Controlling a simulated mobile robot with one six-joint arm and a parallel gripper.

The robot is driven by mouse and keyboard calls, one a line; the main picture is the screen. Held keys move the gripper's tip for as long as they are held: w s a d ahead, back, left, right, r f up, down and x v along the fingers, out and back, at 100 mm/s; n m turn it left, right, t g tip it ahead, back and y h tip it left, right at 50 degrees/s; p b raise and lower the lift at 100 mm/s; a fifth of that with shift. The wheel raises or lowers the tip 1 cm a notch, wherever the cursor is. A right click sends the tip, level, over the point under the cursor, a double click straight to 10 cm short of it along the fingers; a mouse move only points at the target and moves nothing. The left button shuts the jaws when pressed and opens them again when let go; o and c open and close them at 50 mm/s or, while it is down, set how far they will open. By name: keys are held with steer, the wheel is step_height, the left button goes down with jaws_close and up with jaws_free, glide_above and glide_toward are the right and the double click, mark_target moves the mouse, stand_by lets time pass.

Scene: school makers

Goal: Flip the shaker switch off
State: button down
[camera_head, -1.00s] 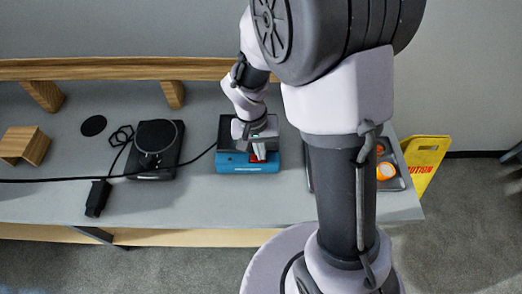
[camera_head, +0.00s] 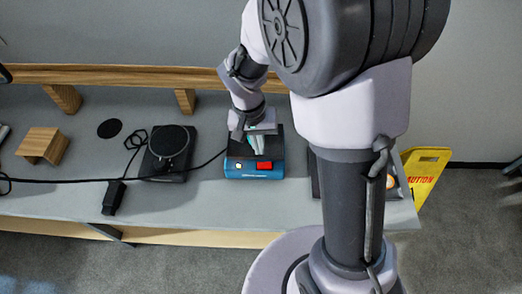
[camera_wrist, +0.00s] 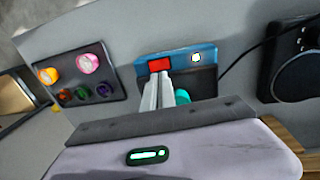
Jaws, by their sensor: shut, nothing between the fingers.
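The shaker (camera_head: 240,173) is a blue box with a dark top on the table. Its red switch (camera_head: 264,165) is on the right of the front side, with a small pale knob (camera_head: 238,166) to its left. In the wrist view the red switch (camera_wrist: 159,65) shows just beyond my fingertips. My gripper (camera_head: 258,151) is shut and empty, pointing down over the shaker just behind the switch. I cannot tell whether it touches the shaker. A teal piece (camera_wrist: 182,97) shows beside the fingers; what it belongs to is unclear. Which way the switch is set is too small to tell.
A black round-topped device (camera_head: 170,142) with a cable stands left of the shaker. A cable crosses the table. A dark tray (camera_wrist: 97,92) with several coloured round pieces lies on the other side. A wooden ledge (camera_head: 130,74) runs behind.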

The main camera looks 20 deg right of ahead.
step_height(320, 180, up, 6)
steer(key=p, duration=0.2)
glide_above(268, 166)
steer(key=w+a, duration=0.1)
steer(key=a, duration=0.2)
steer(key=shift+w, duration=0.15)
steer(key=d+f+b, duration=0.1)
steer(key=f, duration=0.8)
steer(key=s+d+f+b, duration=0.1)
steer(key=f, duration=0.3)
steer(key=shift+d+f+b, duration=0.3)
steer(key=shift+d+f, duration=0.05)
